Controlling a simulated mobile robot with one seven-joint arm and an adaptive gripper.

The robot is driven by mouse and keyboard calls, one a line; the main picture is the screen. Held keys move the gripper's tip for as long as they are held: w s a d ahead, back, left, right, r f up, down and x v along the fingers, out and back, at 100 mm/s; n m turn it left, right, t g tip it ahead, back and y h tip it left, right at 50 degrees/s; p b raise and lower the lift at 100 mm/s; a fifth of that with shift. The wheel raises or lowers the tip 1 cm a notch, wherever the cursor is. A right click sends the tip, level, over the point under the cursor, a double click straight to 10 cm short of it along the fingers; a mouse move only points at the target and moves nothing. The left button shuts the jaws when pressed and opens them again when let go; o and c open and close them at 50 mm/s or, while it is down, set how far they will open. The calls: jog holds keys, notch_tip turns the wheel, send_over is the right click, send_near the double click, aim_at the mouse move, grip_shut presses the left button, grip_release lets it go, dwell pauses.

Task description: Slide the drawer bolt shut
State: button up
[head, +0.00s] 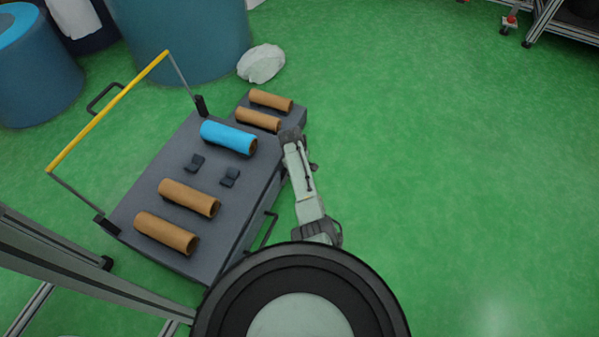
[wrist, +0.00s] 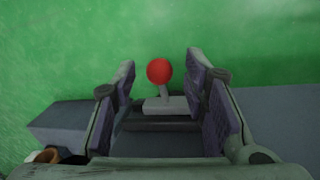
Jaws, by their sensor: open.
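The drawer bolt (wrist: 165,105) shows in the wrist view as a pale grey bar with a short stem and a red ball knob (wrist: 159,70). My gripper (wrist: 160,84) is open, with one finger on each side of the knob and stem. I see a gap between each finger and the knob; whether either finger touches the stem I cannot tell. In the head view my gripper (head: 291,136) is at the right edge of the dark grey cart (head: 205,160), and the knob is hidden there.
Cardboard tubes (head: 190,197) and a blue roll (head: 228,137) lie on the cart. A yellow push bar (head: 108,111) stands at its left. Blue drums (head: 180,40) and a white bag (head: 261,64) are behind. The green floor (head: 450,170) to the right is clear.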

grip_shut()
dwell(0.6)
dwell(0.3)
